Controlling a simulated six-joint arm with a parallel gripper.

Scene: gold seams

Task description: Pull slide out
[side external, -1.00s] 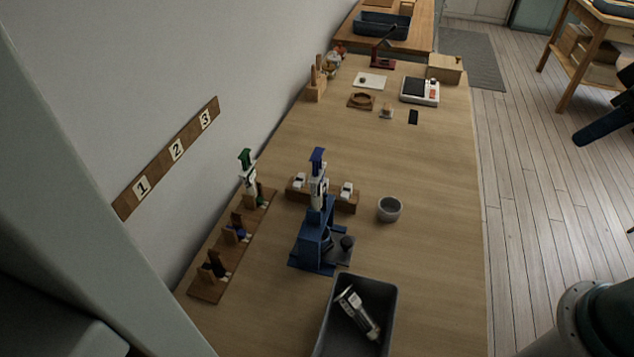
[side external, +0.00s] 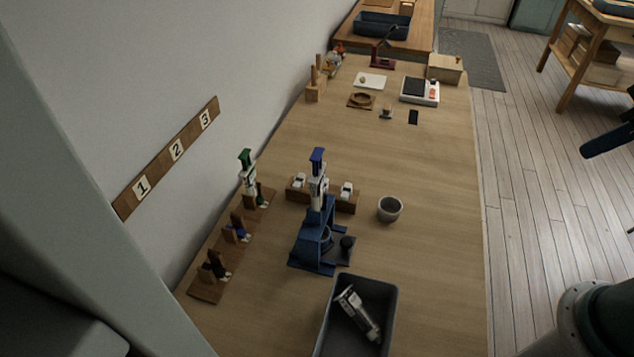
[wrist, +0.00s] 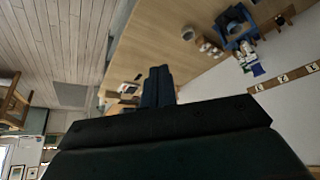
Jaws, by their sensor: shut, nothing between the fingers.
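A blue stand (side external: 312,245) is on the wooden bench in the side view, holding an upright white cartridge (side external: 318,193) with a blue top. A dark flat plate with a round black knob (side external: 347,243) sits low at its right side. This looks like the slide; I cannot tell how far it extends. The blue stand also shows in the wrist view (wrist: 238,38), at the upper right. My gripper (wrist: 158,82) is shut and empty in the wrist view, well away from the stand. A dark blue part of my arm shows at the right edge of the side view.
A grey cup (side external: 390,209) stands right of the stand. A dark bin (side external: 391,310) with a white cartridge is in front. Wooden racks (side external: 205,291) line the wall side, one holding a green-topped cartridge (side external: 248,175).

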